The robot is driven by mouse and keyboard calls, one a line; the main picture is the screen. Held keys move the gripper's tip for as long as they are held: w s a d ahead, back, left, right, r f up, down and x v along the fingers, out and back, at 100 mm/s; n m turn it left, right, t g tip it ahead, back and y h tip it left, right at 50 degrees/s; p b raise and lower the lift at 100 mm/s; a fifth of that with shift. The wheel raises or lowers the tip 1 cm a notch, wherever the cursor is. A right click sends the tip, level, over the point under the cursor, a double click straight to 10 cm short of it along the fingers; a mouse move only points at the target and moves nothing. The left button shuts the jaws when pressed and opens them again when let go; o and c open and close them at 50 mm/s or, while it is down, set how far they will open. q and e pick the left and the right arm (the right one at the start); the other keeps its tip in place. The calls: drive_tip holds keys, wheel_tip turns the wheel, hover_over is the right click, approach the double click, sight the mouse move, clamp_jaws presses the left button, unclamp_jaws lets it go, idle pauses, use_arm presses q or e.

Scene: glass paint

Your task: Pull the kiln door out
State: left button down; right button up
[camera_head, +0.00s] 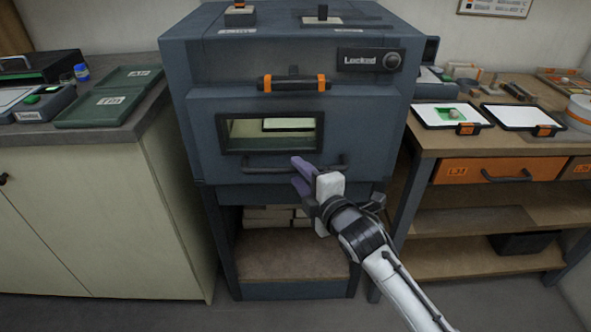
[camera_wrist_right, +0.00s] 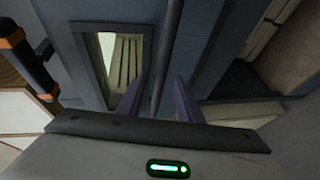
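The kiln (camera_head: 205,65) is a dark blue-grey box with a windowed door (camera_head: 207,165) on its front. The door looks closed. A dark bar handle (camera_head: 262,168) runs along the door below the window; it also shows in the right wrist view (camera_wrist_right: 163,50). My right gripper (camera_head: 302,172) is at the right part of this handle. In the right wrist view its two purple fingers (camera_wrist_right: 157,92) are apart, with the bar appearing between them. I cannot tell if they touch it. My left gripper is not in view.
Above the door is a black bar with orange ends (camera_head: 293,83) and a panel reading "Locked" (camera_head: 361,61). A cream cabinet (camera_head: 90,210) with green trays stands left. A wooden workbench (camera_head: 430,140) with trays and orange drawers stands right. The floor in front is clear.

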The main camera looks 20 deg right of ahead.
drive_tip(key=shift+x, duration=1.4)
drive_tip(key=shift+c, duration=0.5)
clamp_jaws()
